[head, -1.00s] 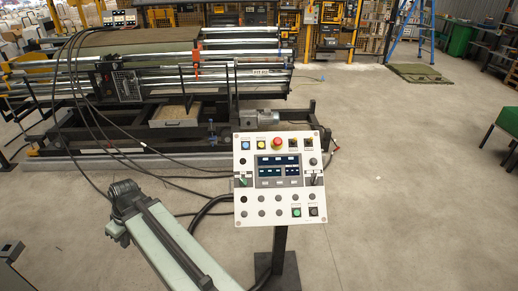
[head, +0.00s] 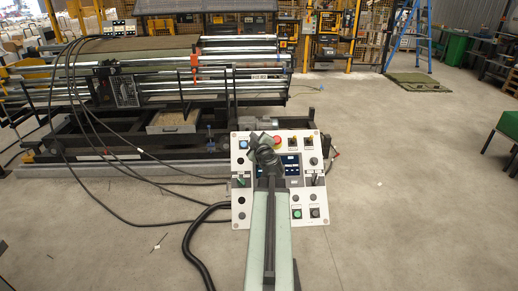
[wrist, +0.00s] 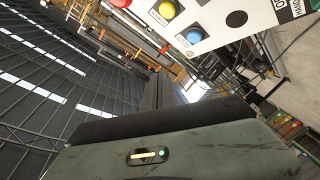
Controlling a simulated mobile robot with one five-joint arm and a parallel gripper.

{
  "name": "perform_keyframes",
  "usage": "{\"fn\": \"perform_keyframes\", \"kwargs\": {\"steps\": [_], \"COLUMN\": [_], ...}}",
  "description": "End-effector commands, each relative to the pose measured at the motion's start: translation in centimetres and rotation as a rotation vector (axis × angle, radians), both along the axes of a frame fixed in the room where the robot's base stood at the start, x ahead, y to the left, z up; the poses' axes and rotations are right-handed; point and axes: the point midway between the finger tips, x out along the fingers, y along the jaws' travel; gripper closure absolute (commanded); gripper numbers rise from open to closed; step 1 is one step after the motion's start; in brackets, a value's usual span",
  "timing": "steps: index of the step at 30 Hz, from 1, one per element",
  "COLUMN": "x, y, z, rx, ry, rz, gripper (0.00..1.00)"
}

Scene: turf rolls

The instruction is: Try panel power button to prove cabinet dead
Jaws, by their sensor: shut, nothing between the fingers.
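The white control panel (head: 323,204) stands in the middle of the head view, partly covered by my arm. A blue button (head: 243,144), the red mushroom button (head: 278,141), a green button (head: 297,213) and part of the display (head: 292,166) show. I cannot tell which is the power button. In the wrist view the panel (wrist: 213,12) appears inverted at the top, with the blue button (wrist: 191,35) and yellow button (wrist: 166,10). My gripper (wrist: 153,90) appears shut and empty, apart from the buttons in the picture; its tip is hidden in the head view.
Black cables (head: 110,150) run from the roll machine (head: 170,85) behind the panel. A thick black hose (head: 190,245) loops left of my arm. Open concrete floor (head: 420,190) lies to the right. A blue ladder (head: 410,35) stands at the back.

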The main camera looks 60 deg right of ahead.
Motion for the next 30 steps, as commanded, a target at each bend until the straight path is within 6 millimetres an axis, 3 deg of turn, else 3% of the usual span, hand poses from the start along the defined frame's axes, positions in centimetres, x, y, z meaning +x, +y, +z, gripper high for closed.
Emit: {"fn": "perform_keyframes", "kwargs": {"steps": [3,7,20,30], "x": [-2.1,-2.7,-2.3,-0.6], "y": [-1.7,-2.2,-2.4,-4.6], "z": [0.1,0.3,-0.4,-4.0], "rx": [-0.032,-0.042,-0.042,-0.042], "ry": [0.005,0.009,0.01,0.01], "rz": [-0.051,-0.067,-0.062,-0.061], "gripper": [1.0,1.0,1.0,1.0]}}
